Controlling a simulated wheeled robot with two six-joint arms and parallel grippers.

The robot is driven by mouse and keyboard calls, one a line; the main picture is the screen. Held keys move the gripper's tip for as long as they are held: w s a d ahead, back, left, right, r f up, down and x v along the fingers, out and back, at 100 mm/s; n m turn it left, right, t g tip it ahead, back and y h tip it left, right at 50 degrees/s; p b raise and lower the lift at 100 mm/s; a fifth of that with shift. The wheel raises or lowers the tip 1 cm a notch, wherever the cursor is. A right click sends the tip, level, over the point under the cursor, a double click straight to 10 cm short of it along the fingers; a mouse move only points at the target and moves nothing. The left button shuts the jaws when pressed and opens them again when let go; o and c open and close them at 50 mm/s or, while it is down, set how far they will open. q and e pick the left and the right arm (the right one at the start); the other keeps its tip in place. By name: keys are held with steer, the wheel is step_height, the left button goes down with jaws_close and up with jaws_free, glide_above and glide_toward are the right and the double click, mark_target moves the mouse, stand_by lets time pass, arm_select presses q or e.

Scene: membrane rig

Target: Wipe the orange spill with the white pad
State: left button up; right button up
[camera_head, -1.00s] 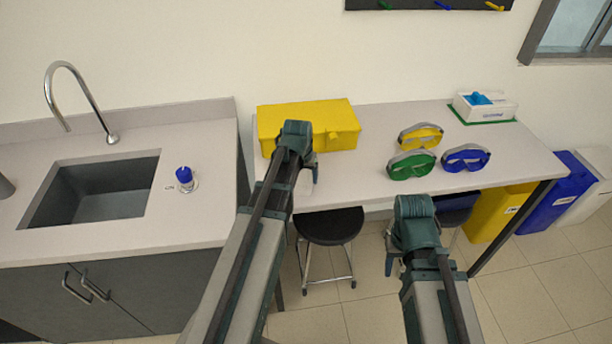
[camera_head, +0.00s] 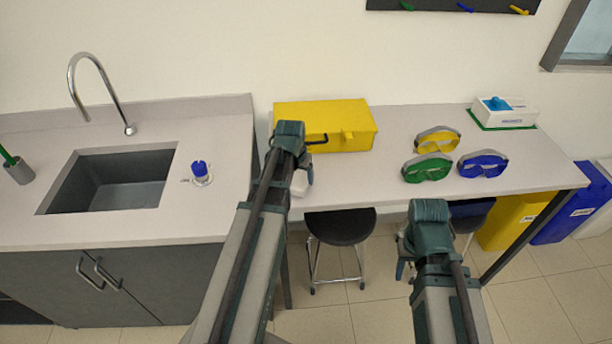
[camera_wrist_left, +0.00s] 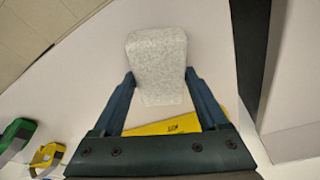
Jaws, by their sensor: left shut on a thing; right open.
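The white pad (camera_wrist_left: 158,60) is a speckled, rounded block between the two fingers of my left gripper (camera_wrist_left: 160,88) in the left wrist view. The gripper is shut on it. In the head view a small part of the pad (camera_head: 300,185) shows beside my left wrist, over the front of the right-hand table; my arm hides most of the left gripper (camera_head: 306,165). My right gripper (camera_head: 405,258) is open, in front of the table near the stool, mostly hidden by its own wrist. I see no orange spill in either view.
A yellow case (camera_head: 345,128) stands at the table's back left. Yellow, green and blue goggles (camera_head: 436,140) and a white box (camera_head: 505,112) are further right. The left counter (camera_head: 190,232) holds a sink (camera_head: 110,180), a blue-topped knob (camera_head: 200,172) and a grey cup (camera_head: 20,172).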

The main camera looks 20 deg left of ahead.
arm_select(q)
steer(key=shift+s+a, duration=0.3)
steer(key=shift+a, duration=0.2)
steer(key=shift+s+a, duration=0.25)
steer(key=shift+a, duration=0.2)
steer(key=shift+w+d+r, duration=0.1)
step_height(320, 180, up, 6)
steer(key=p, duration=0.6)
step_height(320, 180, up, 3)
steer(key=p, duration=0.3)
